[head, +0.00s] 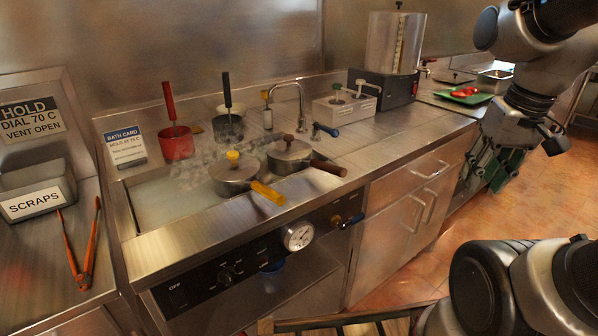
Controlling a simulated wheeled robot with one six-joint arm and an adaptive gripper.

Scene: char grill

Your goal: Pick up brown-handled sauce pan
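The brown-handled sauce pan (290,158) sits in the steaming bath, at its right side, in the head view. It is grey metal with a lid and a dark brown knob. Its brown handle (328,167) points right and toward me, over the bath's rim. A similar pan with a yellow handle (235,178) sits just left of it and nearer. My gripper (488,170) hangs at the right, in front of the counter's cabinets and well apart from the pan. Its fingers look spread with nothing between them.
A red pot (176,143) and a dark pot (228,127) with upright handles stand at the bath's back. A faucet (300,105) rises behind the pan. A green tray (463,96) lies on the right counter. Orange tongs (82,250) and a scraps bin (36,192) are left.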

